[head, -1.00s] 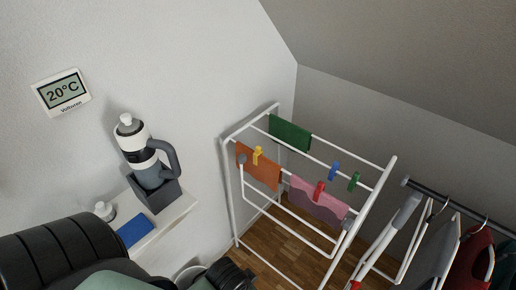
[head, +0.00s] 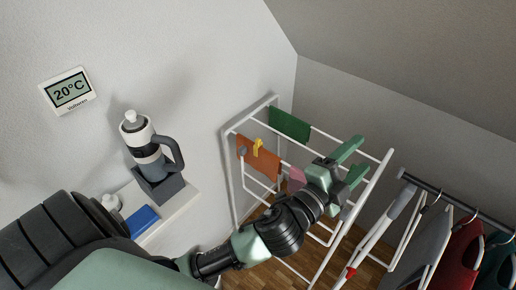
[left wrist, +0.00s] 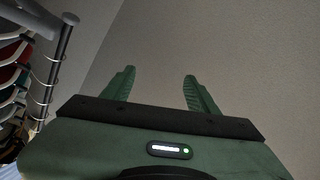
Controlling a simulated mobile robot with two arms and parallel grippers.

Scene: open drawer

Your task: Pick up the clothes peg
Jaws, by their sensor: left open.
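In the head view a yellow clothes peg (head: 257,146) is clipped over an orange cloth (head: 262,163) on the white drying rack (head: 375,183). My left gripper (head: 358,160) is above the right part of the rack, to the right of the yellow peg and apart from it. Its two green fingers are spread, with nothing seen between them. It covers the part of the rack where red, blue and green pegs showed earlier. In the left wrist view the gripper (left wrist: 160,76) is open and empty, facing a plain wall; no peg shows there. My right gripper is not in view.
A green cloth (head: 290,123) hangs at the back of the rack, and a pink cloth (head: 297,176) is mostly hidden by my gripper. A clothes rail (head: 460,208) with hangers stands at right. A shelf (head: 183,205) at left holds a bottle (head: 142,142) and blue box (head: 139,221).

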